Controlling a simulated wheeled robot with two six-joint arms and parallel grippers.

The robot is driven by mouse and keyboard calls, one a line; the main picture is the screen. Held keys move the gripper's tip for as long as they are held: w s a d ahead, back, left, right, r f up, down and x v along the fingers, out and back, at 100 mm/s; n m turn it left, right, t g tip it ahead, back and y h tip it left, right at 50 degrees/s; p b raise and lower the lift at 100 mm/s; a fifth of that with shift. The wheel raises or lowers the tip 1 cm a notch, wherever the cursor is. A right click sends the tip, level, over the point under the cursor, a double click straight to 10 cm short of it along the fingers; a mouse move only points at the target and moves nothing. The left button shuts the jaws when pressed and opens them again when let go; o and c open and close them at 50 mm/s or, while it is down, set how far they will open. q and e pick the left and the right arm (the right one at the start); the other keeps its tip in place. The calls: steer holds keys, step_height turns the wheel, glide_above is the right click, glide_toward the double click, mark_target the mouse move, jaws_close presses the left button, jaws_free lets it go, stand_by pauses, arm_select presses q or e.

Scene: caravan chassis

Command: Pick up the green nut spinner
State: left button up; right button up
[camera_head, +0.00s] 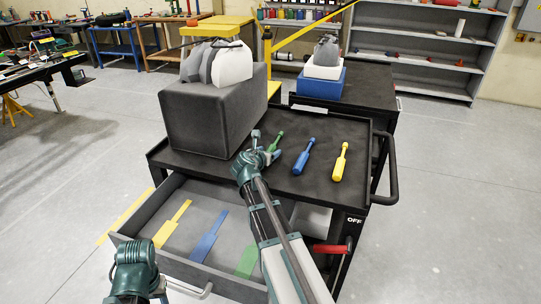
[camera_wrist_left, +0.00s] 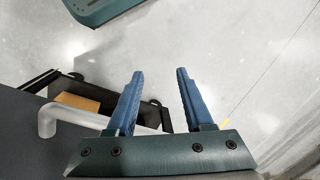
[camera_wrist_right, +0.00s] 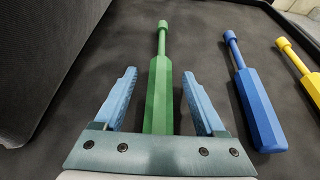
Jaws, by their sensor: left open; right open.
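The green nut spinner (camera_wrist_right: 159,85) lies on the black cart top, between the two fingers of my right gripper (camera_wrist_right: 159,100) in the right wrist view. The fingers stand apart on either side of its green handle, and I see no clear contact. In the head view my right gripper (camera_head: 262,152) partly covers the green nut spinner (camera_head: 275,141). My left gripper (camera_wrist_left: 154,95) is open and empty in the left wrist view, beside the drawer's handle. In the head view the left arm is at the bottom left, and its fingertips are hard to make out.
A blue spinner (camera_head: 304,156) and a yellow spinner (camera_head: 340,162) lie to the right on the cart top (camera_head: 310,182). A dark grey box (camera_head: 205,118) stands close on the left. Below, an open drawer (camera_head: 185,255) has yellow, blue and green shapes in it.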

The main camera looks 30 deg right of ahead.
steer(key=shift+w+d+f, duration=0.2)
steer(key=shift+w+d, duration=0.15)
steer(key=shift+d, duration=0.15)
jaws_close()
steer(key=shift+r, duration=0.1)
